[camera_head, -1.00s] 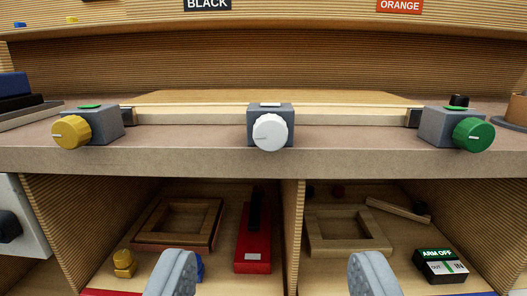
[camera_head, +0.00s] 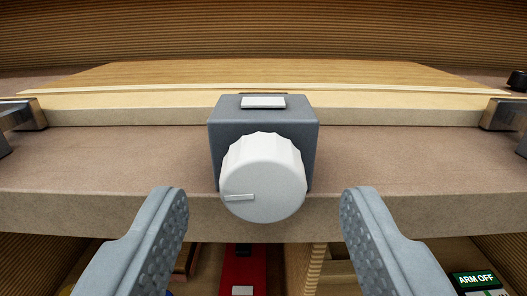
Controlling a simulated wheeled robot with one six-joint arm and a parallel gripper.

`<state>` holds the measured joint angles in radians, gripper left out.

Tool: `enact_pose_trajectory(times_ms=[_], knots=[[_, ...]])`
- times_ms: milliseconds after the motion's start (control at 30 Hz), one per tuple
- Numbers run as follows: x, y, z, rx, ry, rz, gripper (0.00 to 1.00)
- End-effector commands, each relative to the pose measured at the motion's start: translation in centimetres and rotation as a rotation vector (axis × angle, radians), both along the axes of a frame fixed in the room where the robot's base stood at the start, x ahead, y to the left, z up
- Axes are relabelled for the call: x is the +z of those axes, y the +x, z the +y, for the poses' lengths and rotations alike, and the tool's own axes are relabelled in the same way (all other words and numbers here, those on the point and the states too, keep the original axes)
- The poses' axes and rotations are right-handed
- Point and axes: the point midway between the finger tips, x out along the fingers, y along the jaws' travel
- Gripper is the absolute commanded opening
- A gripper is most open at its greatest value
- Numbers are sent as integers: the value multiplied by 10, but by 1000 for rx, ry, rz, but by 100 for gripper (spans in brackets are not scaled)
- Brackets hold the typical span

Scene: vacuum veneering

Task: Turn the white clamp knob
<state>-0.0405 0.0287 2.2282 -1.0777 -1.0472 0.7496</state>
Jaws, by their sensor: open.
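The white clamp knob (camera_head: 263,178) faces me at the middle of the view, on the front of a dark grey clamp block (camera_head: 228,122) with a white label on top. A slot line on the knob's face points left. My gripper (camera_head: 262,205) is open and empty. Its two grey fingers stand to the left and right of the knob, apart from it, with tips at about the height of its lower part. I cannot tell whether the fingertips reach as far as the knob.
The clamp block sits at the front edge of a brown bench top (camera_head: 400,165), before a pale wooden board (camera_head: 400,115). Metal clamp parts show at both side edges. Below are shelf compartments with a red object (camera_head: 236,268) and an "ARM OFF" box (camera_head: 477,282).

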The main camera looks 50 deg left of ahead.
Motion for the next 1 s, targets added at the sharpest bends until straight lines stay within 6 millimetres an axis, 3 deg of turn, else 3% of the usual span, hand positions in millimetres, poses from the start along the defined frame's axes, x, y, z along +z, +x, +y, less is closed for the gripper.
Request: enact_pose_trajectory(times_ms=[200, 500, 733, 1000], knots=[[0, 8, 11, 0, -1, 1, 54], [0, 9, 12, 0, 0, 0, 54], [0, 9, 12, 0, 0, 0, 9], [0, 9, 12, 0, 48, 64, 9]])
